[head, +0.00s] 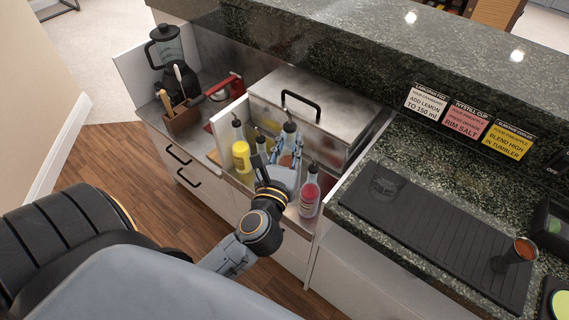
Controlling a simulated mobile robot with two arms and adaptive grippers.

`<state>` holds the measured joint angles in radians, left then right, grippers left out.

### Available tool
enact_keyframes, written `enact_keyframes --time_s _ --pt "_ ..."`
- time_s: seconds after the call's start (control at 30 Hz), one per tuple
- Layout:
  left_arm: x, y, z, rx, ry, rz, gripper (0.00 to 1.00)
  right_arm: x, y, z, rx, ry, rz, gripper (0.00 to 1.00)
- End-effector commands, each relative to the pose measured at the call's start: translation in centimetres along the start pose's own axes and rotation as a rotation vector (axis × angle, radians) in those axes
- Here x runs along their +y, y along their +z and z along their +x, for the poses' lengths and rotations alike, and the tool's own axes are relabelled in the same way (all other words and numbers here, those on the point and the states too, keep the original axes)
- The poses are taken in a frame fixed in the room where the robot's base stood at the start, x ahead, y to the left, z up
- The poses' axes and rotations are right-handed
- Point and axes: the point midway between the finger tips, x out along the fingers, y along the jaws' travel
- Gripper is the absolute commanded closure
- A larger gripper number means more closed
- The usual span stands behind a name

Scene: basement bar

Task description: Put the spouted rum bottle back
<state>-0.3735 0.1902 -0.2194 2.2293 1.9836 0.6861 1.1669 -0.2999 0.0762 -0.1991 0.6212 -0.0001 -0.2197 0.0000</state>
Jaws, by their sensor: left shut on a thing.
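My left gripper (285,158) reaches in from the lower left over the bottle well in front of the steel ice bin. It is shut on a spouted bottle, which I take to be the rum bottle (289,127). The dark pourer and neck show above the fingers. Much of the bottle's body is hidden by the gripper, so I cannot tell whether its base touches the well floor. My right gripper is not in view.
Close around stand a yellow bottle (241,157), a red-pink bottle (309,197) and another spouted bottle (237,122). The lidded ice bin (318,95) is behind. A black drip mat (420,225) with a jigger (516,252) lies right. A blender (167,52) stands at left.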

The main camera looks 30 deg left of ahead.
Motion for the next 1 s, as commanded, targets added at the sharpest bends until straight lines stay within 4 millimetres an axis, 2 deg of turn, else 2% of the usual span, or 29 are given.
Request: enact_keyframes --time_s 0.03,0.1,0.23,0.4,0.53,0.8,1.0 --pt "0.5 -1.8 1.5 -0.006 0.045 -0.007 1.00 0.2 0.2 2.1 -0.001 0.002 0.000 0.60" --pt "1.2 -3.0 3.1 -0.005 0.103 -0.007 1.00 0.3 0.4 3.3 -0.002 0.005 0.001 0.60" --pt "2.1 -4.7 5.5 -0.004 0.185 -0.008 1.00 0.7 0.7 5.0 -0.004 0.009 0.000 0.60" --pt "2.7 -6.1 7.2 -0.003 0.248 -0.006 1.00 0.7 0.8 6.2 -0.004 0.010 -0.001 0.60" --pt "2.9 -7.3 7.8 -0.001 0.266 -0.002 1.00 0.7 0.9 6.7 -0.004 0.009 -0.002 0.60" --pt "2.9 -11.9 7.8 -0.001 0.267 0.000 1.00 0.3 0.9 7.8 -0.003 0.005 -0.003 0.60" --pt "2.9 -13.8 7.8 -0.002 0.266 0.001 1.00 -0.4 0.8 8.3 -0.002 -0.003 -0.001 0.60"
